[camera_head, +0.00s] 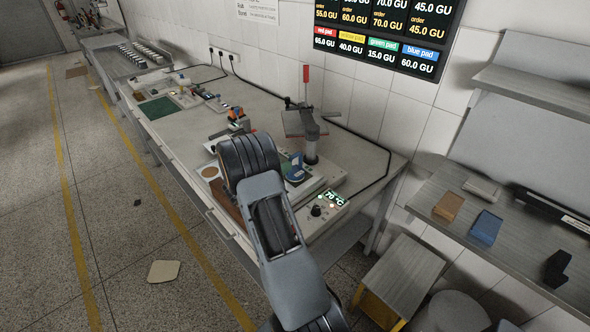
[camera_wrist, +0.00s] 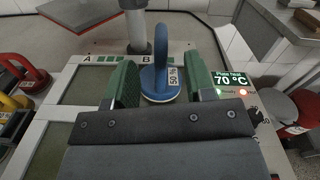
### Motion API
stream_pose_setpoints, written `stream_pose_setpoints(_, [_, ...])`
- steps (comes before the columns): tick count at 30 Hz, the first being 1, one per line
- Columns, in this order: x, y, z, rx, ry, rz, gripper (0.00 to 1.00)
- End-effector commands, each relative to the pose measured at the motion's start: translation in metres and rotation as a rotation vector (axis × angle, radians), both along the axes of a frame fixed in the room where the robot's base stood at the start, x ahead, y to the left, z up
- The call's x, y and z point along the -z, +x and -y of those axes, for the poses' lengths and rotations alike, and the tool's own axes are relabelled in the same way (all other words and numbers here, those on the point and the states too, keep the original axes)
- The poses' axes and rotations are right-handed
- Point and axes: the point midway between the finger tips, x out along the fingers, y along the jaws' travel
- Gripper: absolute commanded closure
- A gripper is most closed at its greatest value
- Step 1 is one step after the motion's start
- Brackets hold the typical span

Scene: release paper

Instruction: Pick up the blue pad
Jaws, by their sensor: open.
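The blue pad (camera_wrist: 152,78) is a round blue base with an upright ring handle and a label reading 50 %. It stands on a pale plate marked A and B (camera_wrist: 72,72). My gripper (camera_wrist: 160,76) is open, with its two green fingers to the left and right of the blue pad in the wrist view. I see no finger closed on it, and I cannot tell the exact gap or depth. In the head view the blue pad (camera_head: 295,173) shows partly, beside my arm, which hides my gripper.
A grey post (camera_head: 310,146) stands just behind the pad. A control box (camera_head: 323,210) reads 70 °C. Red (camera_wrist: 32,72) and yellow (camera_wrist: 10,103) ring-handled things sit at left. Orange (camera_head: 448,207) and blue (camera_head: 486,228) blocks lie on the right shelf.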

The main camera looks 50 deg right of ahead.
Motion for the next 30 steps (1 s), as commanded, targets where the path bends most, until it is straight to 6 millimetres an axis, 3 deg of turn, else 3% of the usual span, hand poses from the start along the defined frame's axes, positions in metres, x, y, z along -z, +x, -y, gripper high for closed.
stream_pose_setpoints(10, [-0.002, -0.002, 0.025, 0.001, 0.002, 0.001, 0.51])
stream_pose_setpoints(20, [-0.003, -0.004, 0.066, 0.003, 0.002, 0.002, 0.51])
stream_pose_setpoints(30, [-0.001, -0.004, 0.072, 0.000, 0.001, 0.001, 0.51])
